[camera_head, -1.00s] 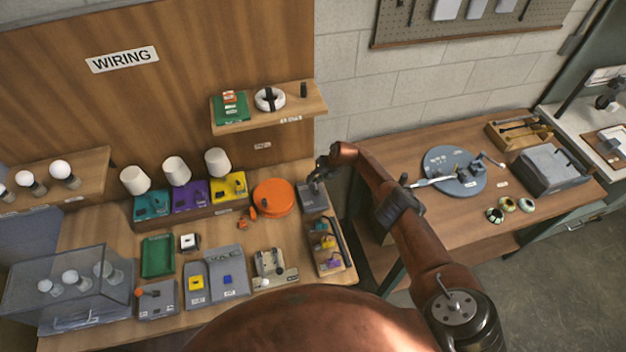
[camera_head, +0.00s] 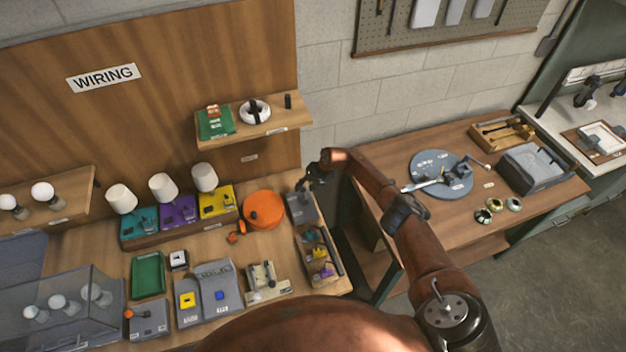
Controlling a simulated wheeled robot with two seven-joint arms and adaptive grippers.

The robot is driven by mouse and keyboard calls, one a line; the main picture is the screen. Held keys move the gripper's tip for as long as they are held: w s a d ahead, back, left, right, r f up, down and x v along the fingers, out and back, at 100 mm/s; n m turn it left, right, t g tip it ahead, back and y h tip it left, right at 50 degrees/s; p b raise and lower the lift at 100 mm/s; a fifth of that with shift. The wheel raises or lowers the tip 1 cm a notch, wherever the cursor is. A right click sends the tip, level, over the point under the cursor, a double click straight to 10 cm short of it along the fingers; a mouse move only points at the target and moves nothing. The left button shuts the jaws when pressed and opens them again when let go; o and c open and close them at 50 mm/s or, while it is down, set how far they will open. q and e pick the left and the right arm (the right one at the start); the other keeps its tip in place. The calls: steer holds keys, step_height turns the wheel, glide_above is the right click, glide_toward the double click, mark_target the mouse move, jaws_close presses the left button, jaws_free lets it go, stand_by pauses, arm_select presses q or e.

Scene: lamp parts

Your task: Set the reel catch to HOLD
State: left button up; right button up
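A round orange reel (camera_head: 263,209) lies flat on the wiring bench, with a small orange piece (camera_head: 237,232) at its front left. I cannot tell which part is the catch, and no HOLD mark is readable. My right gripper (camera_head: 308,184) is dark and small in view, just right of the reel, over or against the back of a grey block (camera_head: 301,208). I cannot tell whether it touches the block or whether its fingers are open. My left gripper is not in view.
Teal, purple and yellow lamp bases (camera_head: 215,201) stand left of the reel. A tray of small parts (camera_head: 318,256) lies in front of the grey block. A shelf (camera_head: 270,127) overhangs behind. A second table (camera_head: 420,160) with a round grey plate (camera_head: 441,176) stands right.

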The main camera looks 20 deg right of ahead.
steer(key=v, duration=0.9)
